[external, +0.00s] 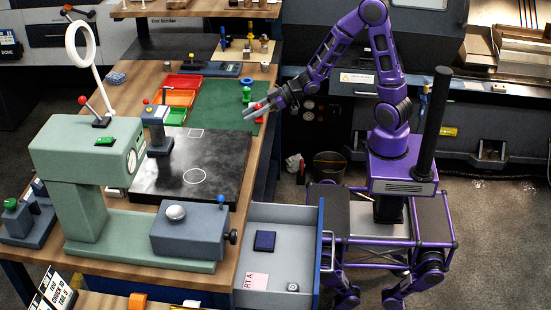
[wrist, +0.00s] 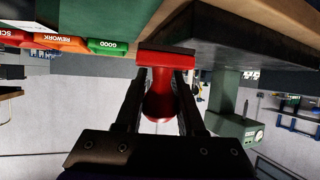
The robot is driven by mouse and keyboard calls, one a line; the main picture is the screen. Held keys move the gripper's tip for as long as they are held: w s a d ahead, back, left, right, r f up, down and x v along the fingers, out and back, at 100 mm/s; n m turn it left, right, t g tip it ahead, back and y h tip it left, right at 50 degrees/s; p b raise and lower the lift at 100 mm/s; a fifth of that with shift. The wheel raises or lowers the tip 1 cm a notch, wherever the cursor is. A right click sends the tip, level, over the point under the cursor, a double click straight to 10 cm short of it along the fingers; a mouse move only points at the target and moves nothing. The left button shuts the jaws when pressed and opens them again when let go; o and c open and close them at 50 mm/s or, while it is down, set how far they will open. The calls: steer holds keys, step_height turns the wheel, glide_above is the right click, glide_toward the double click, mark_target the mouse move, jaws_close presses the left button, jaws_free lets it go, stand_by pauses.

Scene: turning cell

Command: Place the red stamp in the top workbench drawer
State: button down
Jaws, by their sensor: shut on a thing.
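The red stamp (wrist: 160,102) is between the two fingers of my gripper (wrist: 163,80) in the wrist view, its handle between the fingers and its wide flat base beyond the tips. In the external view my gripper (external: 256,110) is over the right edge of the workbench, by the green mat (external: 219,101). A little red of the stamp (external: 257,105) shows there; the fingers hide most of it. The top workbench drawer (external: 272,225) is pulled out at the lower right of the bench. A dark blue pad (external: 264,241), a pink card (external: 256,282) and a small round thing (external: 292,287) lie inside.
A green stamp (external: 247,94) stands on the mat close to my gripper. Red, orange and green trays (external: 173,143) and a black plate (external: 221,160) lie to the left. A green machine (external: 80,155) fills the bench's front. Bare drawer floor surrounds the pad.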

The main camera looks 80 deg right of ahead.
steer(key=shift+w, duration=0.1)
steer(key=w+d+r+n+y+p, duration=0.1)
steer(key=w+d+r+p, duration=0.1)
steer(key=w+d+r, duration=0.3)
steer(key=n+g+y+p, duration=0.1)
steer(key=n+y+p, duration=0.1)
glide_above(226, 119)
step_height(226, 119, down, 6)
steer(key=shift+d+f+b, duration=0.1)
steer(key=shift+f+b, duration=0.1)
steer(key=shift+b, duration=0.5)
steer(key=shift+f+b, duration=0.4)
steer(key=shift+f, duration=1.8)
steer(key=shift+f, duration=0.1)
steer(key=shift+f, duration=0.15)
steer(key=c, duration=0.5)
jaws_free()
